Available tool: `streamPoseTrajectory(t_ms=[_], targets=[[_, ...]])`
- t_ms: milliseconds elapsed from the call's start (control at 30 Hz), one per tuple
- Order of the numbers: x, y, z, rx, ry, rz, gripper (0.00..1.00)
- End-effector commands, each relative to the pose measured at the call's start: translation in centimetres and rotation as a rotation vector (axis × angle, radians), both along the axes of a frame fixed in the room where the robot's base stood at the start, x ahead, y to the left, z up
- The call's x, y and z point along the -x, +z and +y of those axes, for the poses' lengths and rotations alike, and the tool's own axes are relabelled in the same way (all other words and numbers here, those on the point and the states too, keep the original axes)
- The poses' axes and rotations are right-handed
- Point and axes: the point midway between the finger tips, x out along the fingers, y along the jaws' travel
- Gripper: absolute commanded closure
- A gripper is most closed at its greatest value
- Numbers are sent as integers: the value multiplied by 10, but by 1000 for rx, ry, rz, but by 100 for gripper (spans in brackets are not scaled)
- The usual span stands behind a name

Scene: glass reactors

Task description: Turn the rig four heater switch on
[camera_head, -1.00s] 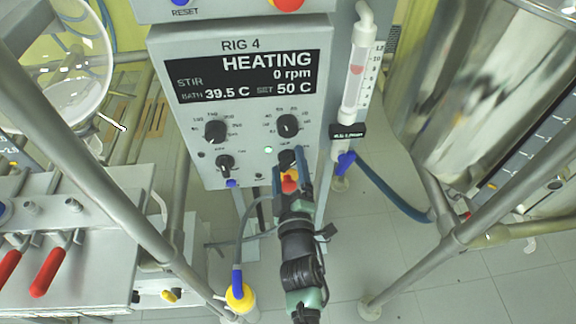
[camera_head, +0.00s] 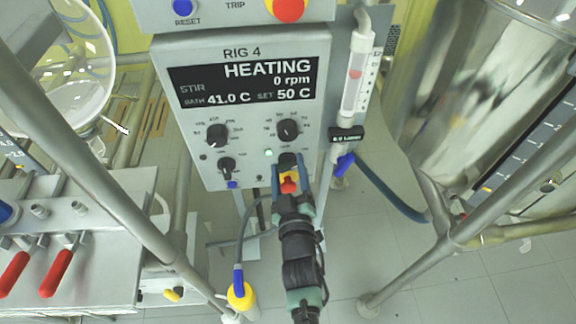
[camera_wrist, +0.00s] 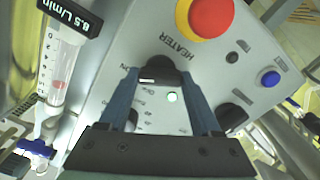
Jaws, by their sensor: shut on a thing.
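The rig four panel (camera_head: 160,110) carries a dark display (camera_head: 245,80) reading HEATING, 0 rpm, BATH 41.0 C and SET 50 C. The black heater switch (camera_wrist: 160,70) is a knob under the label HEATER in the wrist view; its white pointer mark shows. In the head view the knob (camera_head: 287,160) is partly hidden by my gripper (camera_head: 291,168). My gripper's blue fingers (camera_wrist: 164,82) stand on both sides of the knob and are shut on it. A small lamp (camera_head: 268,153) beside it glows green.
A red and yellow button (camera_wrist: 206,17) sits close below the switch. Other black knobs (camera_head: 288,129) are above and to the left. A flow tube (camera_head: 356,85) stands right of the panel. Metal frame poles (camera_head: 470,215) cross both sides.

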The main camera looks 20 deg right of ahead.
Motion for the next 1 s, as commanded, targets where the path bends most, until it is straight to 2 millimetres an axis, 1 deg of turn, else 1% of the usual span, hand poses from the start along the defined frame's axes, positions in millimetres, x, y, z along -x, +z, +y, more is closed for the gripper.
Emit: streamPoseTrajectory(t_ms=[167, 200, 333, 367, 600, 733, 867, 1000], targets=[[0, -1, 0, -5, 0, -1, 91], [0, -1, 0, -4, 0, 0, 30], [0, -1, 0, -3, 0, 0, 6], [0, -1, 0, -2, 0, 0, 5], [0, -1, 0, 0, 0, 0, 5], [5, -1, 1, 1, 0, 0, 5], [20, -2, 5, 1, 0, 1, 5], [45, -2, 13, 0, -1, 3, 5]])
